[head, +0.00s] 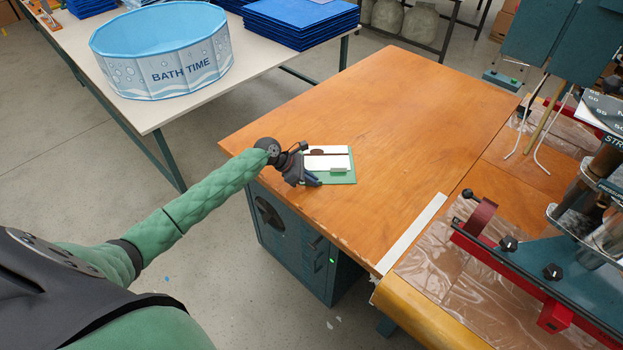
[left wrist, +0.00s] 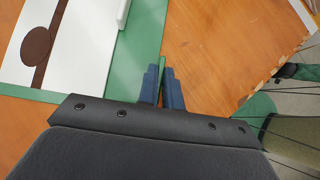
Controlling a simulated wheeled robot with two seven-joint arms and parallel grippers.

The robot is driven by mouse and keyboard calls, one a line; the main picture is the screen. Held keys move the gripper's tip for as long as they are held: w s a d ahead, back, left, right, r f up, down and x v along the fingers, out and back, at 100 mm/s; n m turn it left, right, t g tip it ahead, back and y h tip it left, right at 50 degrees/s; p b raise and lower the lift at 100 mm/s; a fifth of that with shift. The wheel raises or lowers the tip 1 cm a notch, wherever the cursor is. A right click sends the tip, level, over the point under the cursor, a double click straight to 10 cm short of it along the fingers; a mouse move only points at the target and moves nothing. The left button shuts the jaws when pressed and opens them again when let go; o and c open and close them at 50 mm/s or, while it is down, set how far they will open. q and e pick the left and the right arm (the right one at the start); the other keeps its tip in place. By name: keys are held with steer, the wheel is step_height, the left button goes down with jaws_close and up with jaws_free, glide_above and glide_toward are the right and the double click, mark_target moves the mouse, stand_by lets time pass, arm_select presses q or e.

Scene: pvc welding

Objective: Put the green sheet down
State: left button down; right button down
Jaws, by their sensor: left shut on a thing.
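The green sheet (head: 344,178) is over the wooden table near its front left edge. A white panel (head: 335,163) with a brown stripe and a brown oval lies over it, with a small pale block along one side. My left gripper (head: 312,180) is shut on the green sheet's edge. In the left wrist view the blue fingers (left wrist: 165,88) pinch the edge of the green sheet (left wrist: 143,48), and the white panel (left wrist: 75,65) shows at left. I cannot tell whether the sheet touches the tabletop. My right gripper is not in view.
The wooden table (head: 420,110) is clear behind and to the right of the sheet. A welding machine with a red-edged frame (head: 520,275) stands at right. A pale strip (head: 411,234) crosses the table's front right. A blue "BATH TIME" tub (head: 160,75) stands on another table.

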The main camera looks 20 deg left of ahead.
arm_select(q)
steer(key=c, duration=1.6)
jaws_free()
steer(key=shift+o, duration=0.2)
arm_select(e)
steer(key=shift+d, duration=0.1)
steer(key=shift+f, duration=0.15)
